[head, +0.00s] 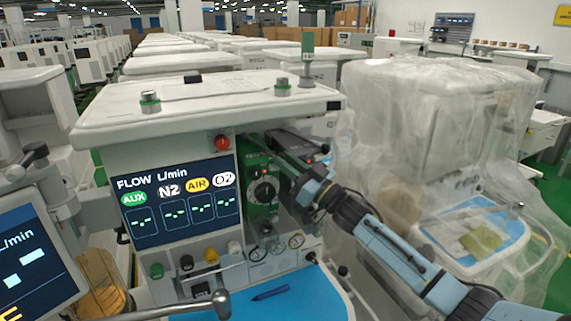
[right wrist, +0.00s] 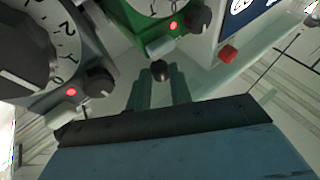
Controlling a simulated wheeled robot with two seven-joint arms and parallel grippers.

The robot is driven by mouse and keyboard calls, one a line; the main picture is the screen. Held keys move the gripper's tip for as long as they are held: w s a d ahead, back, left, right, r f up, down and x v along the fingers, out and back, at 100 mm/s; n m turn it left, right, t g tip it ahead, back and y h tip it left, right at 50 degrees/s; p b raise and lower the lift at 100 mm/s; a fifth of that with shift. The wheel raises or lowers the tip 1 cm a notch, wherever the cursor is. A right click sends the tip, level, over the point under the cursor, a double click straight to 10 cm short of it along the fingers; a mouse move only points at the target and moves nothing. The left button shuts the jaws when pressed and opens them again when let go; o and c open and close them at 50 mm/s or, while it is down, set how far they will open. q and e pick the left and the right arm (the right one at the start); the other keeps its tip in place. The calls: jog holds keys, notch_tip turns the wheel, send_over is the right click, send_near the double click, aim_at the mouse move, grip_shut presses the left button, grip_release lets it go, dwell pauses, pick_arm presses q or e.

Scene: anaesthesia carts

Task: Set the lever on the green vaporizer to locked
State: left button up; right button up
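The green vaporizer (head: 262,190) with its dial is mounted right of the flow screen in the head view. In the right wrist view the green vaporizer (right wrist: 150,12) is at the top, with a lit red light and a black knob (right wrist: 201,20). A small dark ball (right wrist: 160,70), maybe the lever's end, shows below it. My right gripper (right wrist: 162,78) points at the vaporizer, its two fingers apart on either side of the ball; I cannot tell whether they touch it. In the head view the gripper hides the vaporizer's right side. My left gripper is not in view.
A dark grey vaporizer (right wrist: 38,62) is close beside the green one. The flow screen (head: 180,200) is to the left, with a red knob (head: 222,142) above. A blue work surface (head: 300,298) with a pen lies below. A plastic-covered cart (head: 440,130) stands at right.

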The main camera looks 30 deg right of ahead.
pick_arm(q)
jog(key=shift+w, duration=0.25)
pick_arm(e)
jog(key=shift+o, duration=0.6)
